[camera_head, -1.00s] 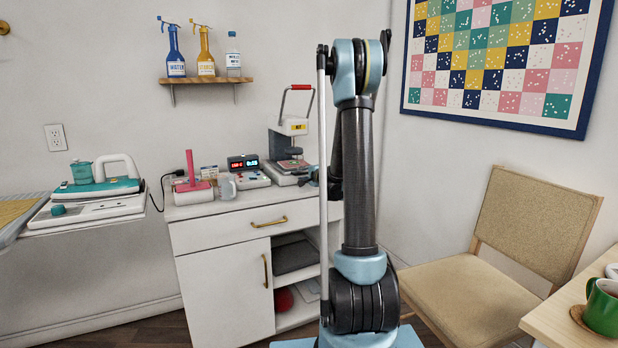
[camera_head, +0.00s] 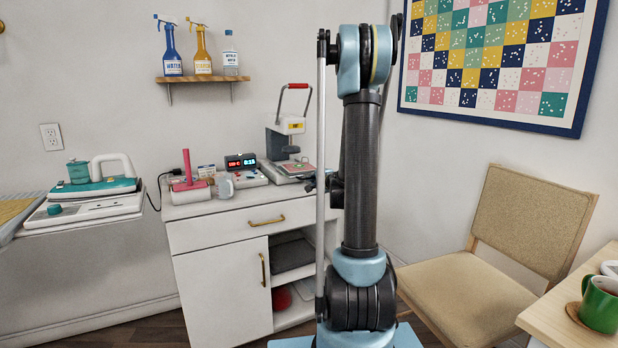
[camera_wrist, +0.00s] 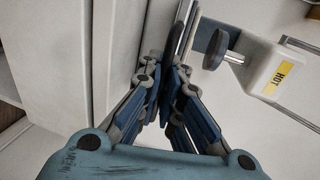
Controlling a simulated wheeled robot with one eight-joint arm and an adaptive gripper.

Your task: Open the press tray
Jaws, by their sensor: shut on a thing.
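The heat press (camera_head: 291,126) stands at the right end of the white cabinet top, its red-gripped lever raised. Its tray (camera_head: 290,170), with a coloured patch on it, sticks out below and in front of the press head. In the wrist view the tray shows edge-on as a thin strip (camera_wrist: 188,32), beside the dark round platen (camera_wrist: 215,48) and the head with its yellow HOT label (camera_wrist: 283,78). My gripper (camera_wrist: 172,78) is shut at the tray's front end, on what seems to be its handle; the fingers hide the contact. In the head view my arm largely covers the gripper.
A chair (camera_head: 520,230) stands at the right. The cabinet's drawer (camera_head: 240,226) is shut; an open shelf lies below it.

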